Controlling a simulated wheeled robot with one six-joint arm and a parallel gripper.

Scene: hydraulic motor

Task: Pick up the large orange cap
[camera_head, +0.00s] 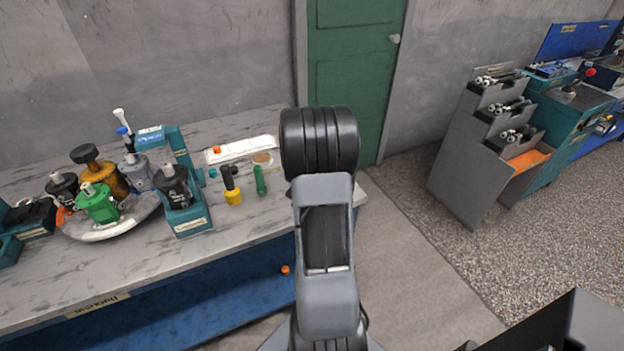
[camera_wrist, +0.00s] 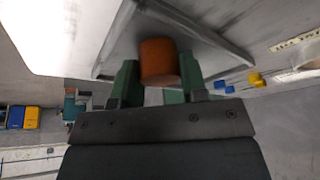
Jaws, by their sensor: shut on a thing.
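In the wrist view the large orange cap (camera_wrist: 158,60) is a short, plain orange cylinder between the two green fingers of my gripper (camera_wrist: 160,78). The fingers are shut on it, one on each side. Beyond the cap is a pale grey plate-like surface with a raised edge; I cannot tell whether the cap touches it.
A marbled workbench (camera_head: 255,222) stands at the left, with a green motor (camera_head: 100,203), a yellow-black tool (camera_head: 231,185) and a white tray (camera_head: 240,147) bearing a small orange piece.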

